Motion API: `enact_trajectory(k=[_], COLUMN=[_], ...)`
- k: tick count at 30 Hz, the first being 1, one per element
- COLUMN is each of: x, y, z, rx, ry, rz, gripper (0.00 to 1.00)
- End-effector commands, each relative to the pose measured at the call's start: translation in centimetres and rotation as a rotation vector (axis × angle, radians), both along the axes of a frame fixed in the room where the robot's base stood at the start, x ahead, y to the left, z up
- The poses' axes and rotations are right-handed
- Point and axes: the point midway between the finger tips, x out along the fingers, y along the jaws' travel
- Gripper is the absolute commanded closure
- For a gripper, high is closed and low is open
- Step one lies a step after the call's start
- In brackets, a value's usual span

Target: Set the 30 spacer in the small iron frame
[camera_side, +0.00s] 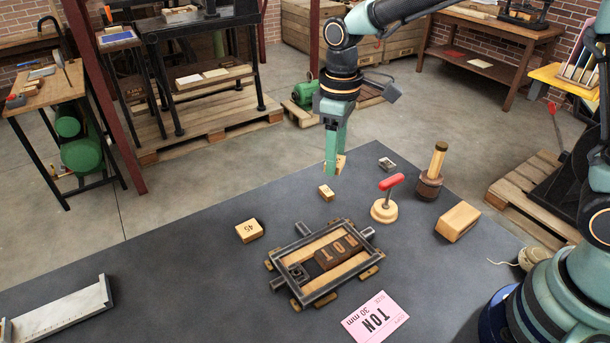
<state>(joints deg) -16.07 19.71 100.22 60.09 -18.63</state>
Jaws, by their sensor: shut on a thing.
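My gripper (335,172) is shut on a pale wooden spacer (342,160) near the far edge of the table. The fingers hide most of this spacer, and I cannot read a number on it. I cannot tell whether it touches the table. The small iron frame (301,240) lies flat at the middle of the table, nearer the camera than my gripper. Inside it are pale wooden strips, a brown block with the letters TON (341,251) and a small dark metal piece (298,272) at the left. A dark gap shows between that piece and the letter block.
A small wooden block (326,193) lies between my gripper and the frame. A block marked 45 (249,231) lies left of the frame.

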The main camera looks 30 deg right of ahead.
Motion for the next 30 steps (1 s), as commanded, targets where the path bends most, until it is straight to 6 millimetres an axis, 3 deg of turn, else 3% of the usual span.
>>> enact_trajectory(k=[3, 7, 12, 16, 20, 23, 30], x=[-1.9, -4.1, -6.4, -7.2, -7.1, -6.5, -5.9], y=[-4.4, -8.0, -10.7, -11.5, -10.3, -7.9, 1.0], z=[1.4, 2.3, 2.8, 2.9, 3.0, 3.3, 4.2], rx=[0.001, 0.001, 0.000, 0.000, 0.000, -0.001, 0.000], ry=[-0.004, -0.004, -0.002, -0.001, 0.000, 0.001, 0.000], rz=[-0.194, -0.376, -0.537, -0.587, -0.504, -0.321, 0.313], gripper=[1.00, 1.00, 1.00, 1.00, 1.00, 1.00, 1.00])
